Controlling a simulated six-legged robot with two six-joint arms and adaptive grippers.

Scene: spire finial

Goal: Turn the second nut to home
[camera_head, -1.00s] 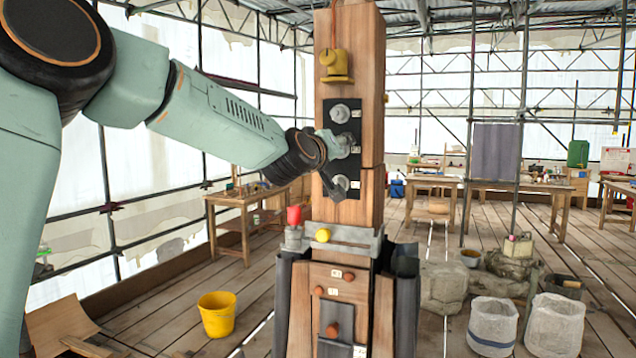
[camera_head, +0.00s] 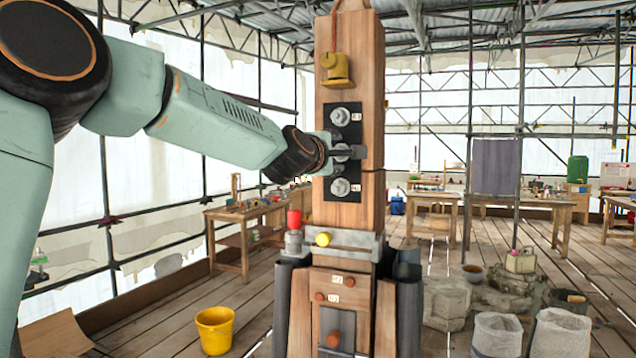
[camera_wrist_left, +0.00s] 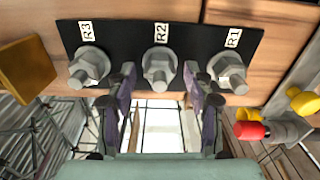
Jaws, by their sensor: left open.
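A black plate (camera_head: 359,171) on the wooden post carries three grey nuts in a column in the head view. In the wrist view they sit in a row by labels R3, R2 and R1: the R3 nut (camera_wrist_left: 89,66), the middle R2 nut (camera_wrist_left: 159,66) and the R1 nut (camera_wrist_left: 227,70). My left gripper (camera_wrist_left: 160,88) is open, with one finger on each side of the R2 nut. Gaps show between the fingers and the nut; how deep the tips reach is unclear. In the head view the left gripper (camera_head: 346,152) partly covers the middle nut (camera_head: 341,152). My right gripper is out of view.
A yellow fitting (camera_head: 336,70) sits above the plate. A grey collar with a yellow knob (camera_head: 323,239) and a red-topped part (camera_head: 294,219) lies below. A yellow bucket (camera_head: 215,331) stands on the plank floor. Benches and sacks are farther off.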

